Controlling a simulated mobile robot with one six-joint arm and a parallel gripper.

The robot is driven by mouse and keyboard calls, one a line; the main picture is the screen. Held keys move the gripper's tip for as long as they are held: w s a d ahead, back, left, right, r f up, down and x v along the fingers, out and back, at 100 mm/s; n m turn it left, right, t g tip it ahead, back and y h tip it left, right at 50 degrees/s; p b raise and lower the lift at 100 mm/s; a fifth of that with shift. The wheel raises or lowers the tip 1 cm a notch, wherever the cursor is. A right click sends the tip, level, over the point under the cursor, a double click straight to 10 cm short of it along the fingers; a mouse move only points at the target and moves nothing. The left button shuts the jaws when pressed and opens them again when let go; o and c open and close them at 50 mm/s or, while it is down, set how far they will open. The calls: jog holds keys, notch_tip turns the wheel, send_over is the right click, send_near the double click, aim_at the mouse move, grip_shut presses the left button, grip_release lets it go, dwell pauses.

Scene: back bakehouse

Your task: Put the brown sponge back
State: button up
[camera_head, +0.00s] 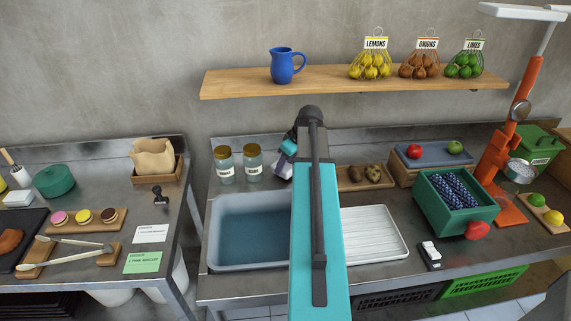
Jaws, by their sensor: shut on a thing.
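My gripper (283,167) is at the back of the counter, above the far edge of the sink and just right of the two jars. My teal arm runs up the middle of the picture and covers part of it. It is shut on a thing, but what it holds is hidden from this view. I cannot make out a brown sponge anywhere. The sink (225,267) holds bluish water. A white ribbed draining board (373,234) lies to its right, with nothing on the part that shows.
Two lidded jars (226,170) stand left of my gripper. A wooden board (347,187) with brown lumps lies to its right. A green crate (428,206) of dark berries and an orange scale-like stand (492,160) are farther right. A shelf (235,85) hangs above.

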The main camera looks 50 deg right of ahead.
jog(key=shift+w+d+f+p, duration=0.25)
jog(key=shift+f+p, duration=0.1)
jog(key=shift+f, duration=0.25)
jog(key=shift+f, duration=0.15)
jog(key=o, duration=1)
jog(key=shift+r, duration=0.25)
jog(key=b+v, duration=0.2)
jog(key=v, duration=1)
jog(key=shift+w, duration=0.1)
